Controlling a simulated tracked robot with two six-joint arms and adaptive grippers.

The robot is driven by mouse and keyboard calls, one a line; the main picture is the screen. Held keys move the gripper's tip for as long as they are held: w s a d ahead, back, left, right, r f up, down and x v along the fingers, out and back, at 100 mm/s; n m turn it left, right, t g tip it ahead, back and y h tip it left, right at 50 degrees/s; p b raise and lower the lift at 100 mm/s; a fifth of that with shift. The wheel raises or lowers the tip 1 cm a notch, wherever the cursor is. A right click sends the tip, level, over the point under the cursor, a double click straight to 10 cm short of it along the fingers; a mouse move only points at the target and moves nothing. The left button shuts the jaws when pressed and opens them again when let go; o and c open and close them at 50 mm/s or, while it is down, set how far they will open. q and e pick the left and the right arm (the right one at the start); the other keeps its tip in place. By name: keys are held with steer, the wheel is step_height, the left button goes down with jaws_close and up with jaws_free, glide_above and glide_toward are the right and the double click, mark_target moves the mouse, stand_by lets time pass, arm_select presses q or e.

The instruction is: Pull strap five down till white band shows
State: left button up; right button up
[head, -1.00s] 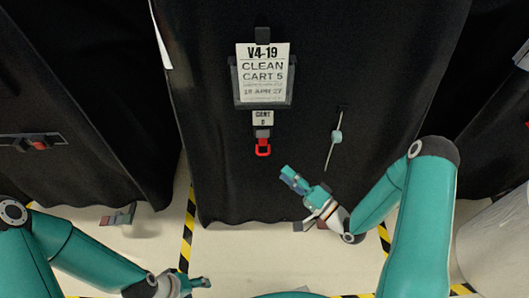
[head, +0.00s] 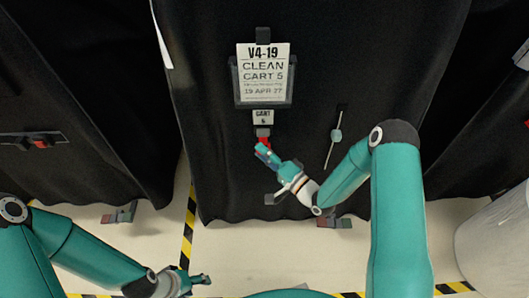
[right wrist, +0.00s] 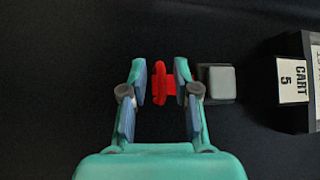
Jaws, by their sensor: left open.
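Strap five's red pull loop (head: 264,140) hangs under the grey block (head: 263,132) and the "CART 5" tag (head: 263,117) on the black cover. In the head view my right gripper (head: 266,153) is at the loop and partly hides it. In the right wrist view the red loop (right wrist: 163,83) lies between the fingertips of my right gripper (right wrist: 160,72), which look apart, with dark gaps beside the loop. The grey block (right wrist: 217,83) sits between loop and tag. No white band shows. My left gripper (head: 200,281) is open and empty, low over the floor.
A sign reading "CLEAN CART 5" (head: 263,75) hangs above the tag. A thin cord with a pale green toggle (head: 336,134) hangs to the right. Another covered cart with a red pull (head: 40,143) stands left. Yellow-black tape (head: 188,225) marks the floor.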

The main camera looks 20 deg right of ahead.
jaws_close()
step_height(320, 180, down, 11)
steer(key=b, duration=1)
steer(key=shift+o, duration=1.3)
jaws_free()
steer(key=shift+d, duration=0.1)
steer(key=shift+r, duration=0.1)
